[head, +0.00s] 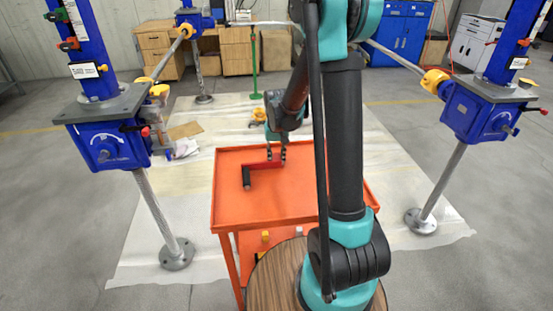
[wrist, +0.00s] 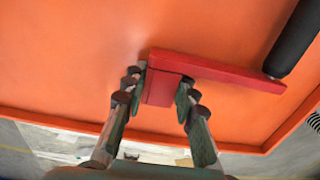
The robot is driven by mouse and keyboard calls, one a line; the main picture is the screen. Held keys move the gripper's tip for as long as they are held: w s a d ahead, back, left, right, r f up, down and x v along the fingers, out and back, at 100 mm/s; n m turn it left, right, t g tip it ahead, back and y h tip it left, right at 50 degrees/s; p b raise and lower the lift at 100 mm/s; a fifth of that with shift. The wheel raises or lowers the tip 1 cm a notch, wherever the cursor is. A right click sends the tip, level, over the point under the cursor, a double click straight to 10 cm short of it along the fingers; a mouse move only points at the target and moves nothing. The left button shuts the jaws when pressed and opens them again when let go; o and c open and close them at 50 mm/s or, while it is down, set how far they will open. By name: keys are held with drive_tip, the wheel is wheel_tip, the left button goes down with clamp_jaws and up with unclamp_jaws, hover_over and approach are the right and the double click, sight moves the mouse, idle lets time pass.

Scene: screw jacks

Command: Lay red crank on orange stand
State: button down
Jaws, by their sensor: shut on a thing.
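The red crank (wrist: 215,70) has a flat red arm, a red block at one end and a black handle (wrist: 296,38) at the other. In the head view the crank (head: 262,165) is at the top of the orange stand (head: 240,207), near its back edge, with the black handle (head: 246,177) toward the left. It looks to lie on or just above the stand's surface; I cannot tell if it touches. My gripper (wrist: 158,100) is shut on the red block end, a finger on each side. In the head view my gripper (head: 276,154) comes down from above.
Blue screw jacks stand at left (head: 107,145) and right (head: 482,112) on steel posts. The stand's raised rim surrounds the crank, and its front surface is clear. A round wooden top (head: 280,268) is in front. A pale sheet (head: 190,215) covers the floor.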

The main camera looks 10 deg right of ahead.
drive_tip(key=shift+s+f, duration=0.2)
drive_tip(key=shift+f, duration=0.15)
drive_tip(key=c, duration=1.5)
unclamp_jaws()
drive_tip(key=shift+c, duration=0.2)
drive_tip(key=shift+o, duration=1.2)
drive_tip(key=shift+w+f, duration=0.25)
drive_tip(key=shift+f, duration=0.05)
drive_tip(key=shift+o, duration=1.2)
drive_tip(key=shift+r, duration=0.1)
